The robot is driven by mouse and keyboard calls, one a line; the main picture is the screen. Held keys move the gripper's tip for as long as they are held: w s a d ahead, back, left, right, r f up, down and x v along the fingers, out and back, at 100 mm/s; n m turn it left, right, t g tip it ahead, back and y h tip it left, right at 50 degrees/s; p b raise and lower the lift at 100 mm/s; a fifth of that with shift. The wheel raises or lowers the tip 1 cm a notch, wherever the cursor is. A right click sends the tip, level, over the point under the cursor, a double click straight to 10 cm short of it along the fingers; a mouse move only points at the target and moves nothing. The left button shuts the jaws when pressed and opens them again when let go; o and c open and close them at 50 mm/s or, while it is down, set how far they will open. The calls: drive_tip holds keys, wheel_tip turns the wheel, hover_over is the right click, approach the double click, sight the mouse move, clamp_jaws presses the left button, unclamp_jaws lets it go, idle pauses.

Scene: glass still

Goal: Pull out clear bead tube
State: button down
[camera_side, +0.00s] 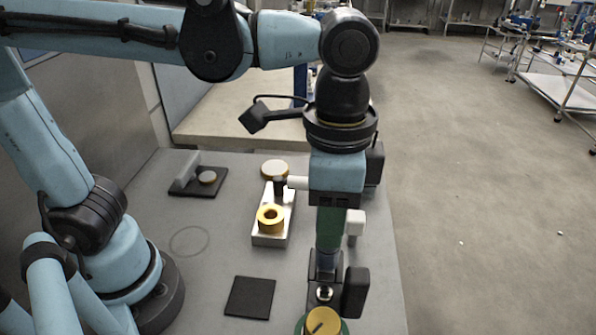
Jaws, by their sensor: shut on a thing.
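My gripper (336,195) points straight down at the right side of the grey bench. It is shut around the top of an upright tube. The tube's held part is hidden by the gripper, and I cannot make out beads or clear glass. A dark green upright section (330,225) shows directly below the gripper, above a black stand (325,285). I cannot tell whether the tube is still seated there or raised.
A silver block (271,238) with a yellow ring (270,216) stands left of the gripper. A white side piece (297,183) sticks out beside the gripper. A black pad (250,297), a yellow-topped green round piece (322,321) and a dark tray (190,186) lie around.

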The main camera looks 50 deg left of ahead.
drive_tip(key=shift+r, duration=3.9)
